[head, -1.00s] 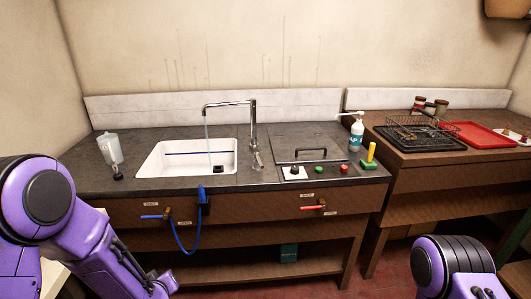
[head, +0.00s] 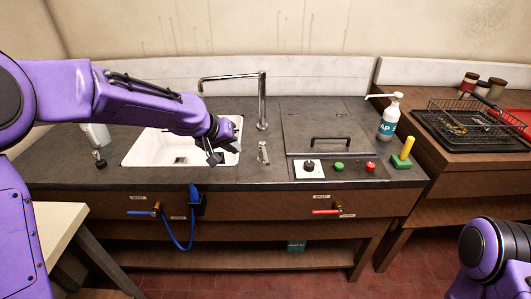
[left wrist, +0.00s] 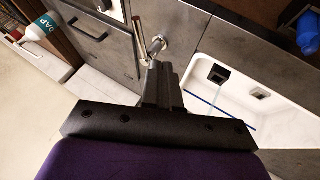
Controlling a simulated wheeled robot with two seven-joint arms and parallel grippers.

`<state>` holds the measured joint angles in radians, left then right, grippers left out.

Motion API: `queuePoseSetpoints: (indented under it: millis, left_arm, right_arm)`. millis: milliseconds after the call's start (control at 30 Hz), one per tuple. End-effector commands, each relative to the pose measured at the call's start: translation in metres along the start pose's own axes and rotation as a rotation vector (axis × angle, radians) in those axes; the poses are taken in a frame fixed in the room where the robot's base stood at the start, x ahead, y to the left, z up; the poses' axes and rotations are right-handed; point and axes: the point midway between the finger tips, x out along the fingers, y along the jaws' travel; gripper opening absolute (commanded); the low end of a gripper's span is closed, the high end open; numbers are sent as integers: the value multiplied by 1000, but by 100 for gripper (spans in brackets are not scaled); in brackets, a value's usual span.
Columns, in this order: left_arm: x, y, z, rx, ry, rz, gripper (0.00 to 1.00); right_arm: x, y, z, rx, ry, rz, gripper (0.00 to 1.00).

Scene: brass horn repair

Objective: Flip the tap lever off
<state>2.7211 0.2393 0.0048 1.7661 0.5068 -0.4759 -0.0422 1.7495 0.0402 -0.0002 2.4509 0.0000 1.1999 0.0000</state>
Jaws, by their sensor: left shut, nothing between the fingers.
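The chrome tap (head: 262,100) rises behind the sink (head: 135,152), its spout reaching left over the basin. A small chrome lever fitting (head: 263,152) stands on the counter right of the sink. In the left wrist view the lever (left wrist: 139,38) shows just beyond my fingertips; I cannot tell whether they touch. My left gripper (head: 222,153) is shut and empty over the sink's right side, left of the lever in the head view. It also shows in the left wrist view (left wrist: 160,68). A thin water streak (left wrist: 213,96) shows near the drain. My right gripper is out of view.
A red-handled valve (head: 327,211) and a valve with a blue hose (head: 178,238) are on the counter front. A lidded panel (head: 325,120), knobs, a pump bottle (head: 389,118) and a green-yellow tool (head: 402,156) stand to the right.

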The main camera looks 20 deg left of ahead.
Motion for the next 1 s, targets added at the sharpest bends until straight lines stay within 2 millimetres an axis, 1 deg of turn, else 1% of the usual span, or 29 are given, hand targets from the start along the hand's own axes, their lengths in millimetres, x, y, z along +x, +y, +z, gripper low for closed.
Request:
queuePoseSetpoints:
  millis: [33, 133, 267, 367, 467, 567, 867, 1000]
  left_arm:
    - [-4, -5, 1, -4, -2, -3, 0]
    - [-7, -12, 1, -11, -1, -7, 0]
    - [-7, -12, 1, -11, 0, -8, 0]
    - [-3, -10, 2, -9, -3, -7, 0]
    - [8, -9, 1, -8, -4, -7, 0]
    - [26, -10, 1, -10, -4, -8, 0]
    - [92, -12, 2, -11, -3, -10, 0]
    - [101, 10, 0, -6, -2, -9, 0]
  right_arm:
    - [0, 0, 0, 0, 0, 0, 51]
    - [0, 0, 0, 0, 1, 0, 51]
    - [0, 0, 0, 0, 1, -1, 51]
    - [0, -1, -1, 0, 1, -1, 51]
    - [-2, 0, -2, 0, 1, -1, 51]
    - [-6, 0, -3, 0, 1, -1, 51]
    - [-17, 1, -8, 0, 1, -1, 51]
    - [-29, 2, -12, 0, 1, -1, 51]
